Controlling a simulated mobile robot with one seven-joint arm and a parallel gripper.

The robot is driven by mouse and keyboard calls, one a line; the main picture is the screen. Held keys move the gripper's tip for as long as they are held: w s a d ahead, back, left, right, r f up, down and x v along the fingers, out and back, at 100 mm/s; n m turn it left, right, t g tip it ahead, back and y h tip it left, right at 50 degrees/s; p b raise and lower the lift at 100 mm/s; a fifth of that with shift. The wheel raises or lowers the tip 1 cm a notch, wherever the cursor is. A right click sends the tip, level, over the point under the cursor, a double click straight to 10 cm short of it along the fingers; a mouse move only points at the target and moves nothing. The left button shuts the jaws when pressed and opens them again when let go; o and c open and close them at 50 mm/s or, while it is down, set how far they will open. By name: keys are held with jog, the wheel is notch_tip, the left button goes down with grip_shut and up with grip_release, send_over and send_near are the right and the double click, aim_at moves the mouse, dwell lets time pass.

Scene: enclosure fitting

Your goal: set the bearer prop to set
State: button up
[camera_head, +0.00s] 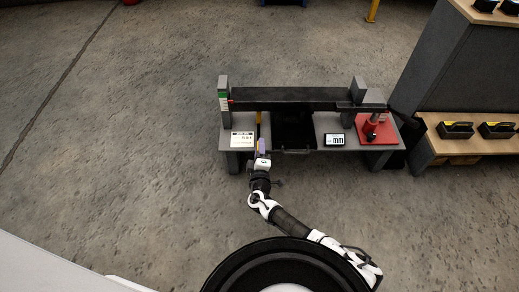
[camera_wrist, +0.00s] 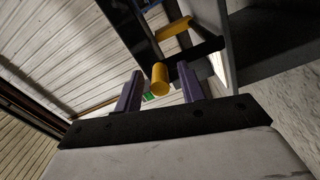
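A dark bench fixture (camera_head: 300,132) carries a long black beam (camera_head: 295,97) between two grey end posts. A yellow piece (camera_head: 259,118) stands at its left part, just beyond my gripper (camera_head: 262,147). In the wrist view a yellow round knob (camera_wrist: 159,78) lies between the two purple fingers of my gripper (camera_wrist: 158,88), with gaps on both sides. My gripper is open. A black bar (camera_wrist: 193,62) and another yellow part (camera_wrist: 174,29) show beyond the knob. I cannot tell which part is the bearer prop.
A white label card (camera_head: 242,139) lies on the fixture's left top, and a small display (camera_head: 334,139) sits right of centre. Shelves with black-yellow items (camera_head: 456,130) stand at the right. The floor to the left is clear.

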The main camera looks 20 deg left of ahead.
jog(key=p+v, duration=0.1)
jog(key=v, duration=1.1)
